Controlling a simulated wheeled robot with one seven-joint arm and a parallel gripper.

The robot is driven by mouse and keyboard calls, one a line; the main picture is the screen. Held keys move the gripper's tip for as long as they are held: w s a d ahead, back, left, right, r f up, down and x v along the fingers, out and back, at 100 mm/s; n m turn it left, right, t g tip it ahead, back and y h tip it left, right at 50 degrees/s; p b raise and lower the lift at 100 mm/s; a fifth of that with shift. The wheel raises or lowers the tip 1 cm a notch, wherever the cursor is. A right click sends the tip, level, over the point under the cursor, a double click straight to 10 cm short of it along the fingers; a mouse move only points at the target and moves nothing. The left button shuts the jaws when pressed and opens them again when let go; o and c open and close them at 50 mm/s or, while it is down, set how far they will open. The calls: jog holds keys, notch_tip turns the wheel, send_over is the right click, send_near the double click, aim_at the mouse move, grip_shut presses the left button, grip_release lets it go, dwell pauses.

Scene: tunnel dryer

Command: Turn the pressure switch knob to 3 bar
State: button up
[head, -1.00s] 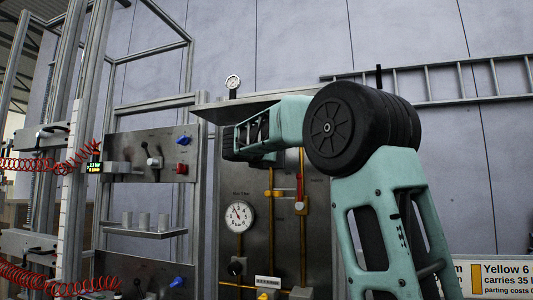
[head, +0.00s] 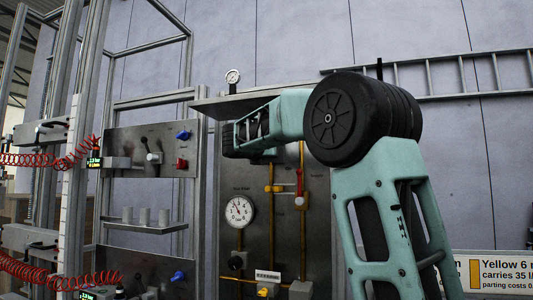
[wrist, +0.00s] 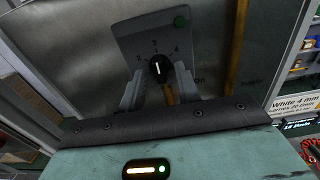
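The pressure switch knob (wrist: 158,68) is black with a white pointer line. It sits on a grey scale plate (wrist: 140,35) with numbers; 2, 3 and 4 seem to be among them. The pointer line points up, roughly at the 3. My gripper (wrist: 158,82) has one finger on each side of the knob, with visible gaps between fingers and knob. It appears open; contact is not visible. In the head view, my arm hides the knob and the gripper's fingertips.
A dial gauge (head: 239,211) is on the metal panel beside yellow pipes (head: 271,180) with a red lever (head: 299,182). A shelf (head: 230,103) juts out just above my arm. A control panel (head: 125,142) with switches and red coiled hoses (head: 40,162) is at left.

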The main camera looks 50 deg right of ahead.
jog(key=b+v, duration=0.6)
jog(key=v, duration=1.1)
jog(key=shift+a, duration=0.2)
jog(key=shift+s, duration=0.15)
jog(key=w+a+f+t+y, duration=0.1)
jog(key=w+a+f+y, duration=0.15)
jog(key=a+f, duration=0.45)
jog(key=w+a+f+y, duration=0.1)
jog(key=a+f+y, duration=0.3)
jog(key=f, duration=0.7)
jog(key=s+a+f+m+g+y, duration=0.1)
jog(key=s+a+f+m+y, duration=0.15)
jog(key=a+f, duration=0.35)
jog(key=s+a+f+m+y, duration=0.1)
jog(key=s+a+f+y, duration=0.2)
jog(key=f, duration=0.5)
jog(key=s+a+f+m+g+y, duration=0.2)
jog(key=s+a+f+m, duration=0.3)
jog(key=s+f, duration=0.5)
jog(key=s+a+f+m+g+y, duration=0.3)
jog(key=s+a+f+m, duration=0.3)
jog(key=s+f, duration=0.4)
jog(key=shift+s+a+f+g, duration=0.35)
jog(key=shift+s+a+g, duration=0.4)
jog(key=shift+s+g, duration=0.2)
